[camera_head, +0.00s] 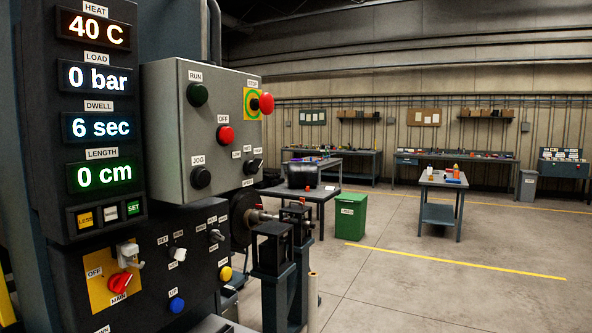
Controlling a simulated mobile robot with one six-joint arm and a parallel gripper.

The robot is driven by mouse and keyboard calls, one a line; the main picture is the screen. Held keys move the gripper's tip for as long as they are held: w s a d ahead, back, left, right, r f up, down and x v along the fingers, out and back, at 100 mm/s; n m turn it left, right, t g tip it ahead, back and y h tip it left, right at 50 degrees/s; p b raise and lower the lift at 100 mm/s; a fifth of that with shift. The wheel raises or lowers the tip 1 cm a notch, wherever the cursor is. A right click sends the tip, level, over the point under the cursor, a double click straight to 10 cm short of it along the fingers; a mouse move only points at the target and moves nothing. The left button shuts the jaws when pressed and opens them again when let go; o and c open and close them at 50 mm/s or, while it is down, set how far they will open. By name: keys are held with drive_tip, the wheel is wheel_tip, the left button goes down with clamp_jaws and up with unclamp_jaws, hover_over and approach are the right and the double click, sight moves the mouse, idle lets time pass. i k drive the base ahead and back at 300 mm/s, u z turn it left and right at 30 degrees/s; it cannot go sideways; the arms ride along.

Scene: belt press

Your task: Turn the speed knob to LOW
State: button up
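The speed knob (254,166) is a small black knob at the lower right of the grey control box (164,119). Small labels sit around it: one reading LOW (236,154) at its upper left, others above it, and one reading SPEED (248,182) below. I see the knob at a steep angle, and it is too small to tell surely which label it points at. My gripper is not in view, and nothing touches the knob.
A lower panel has a red main switch (121,283). Open floor lies to the right.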

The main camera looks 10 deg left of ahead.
sight(250, 168)
drive_tip(key=u, duration=0.15)
drive_tip(key=i, duration=0.9)
drive_tip(key=z, duration=0.05)
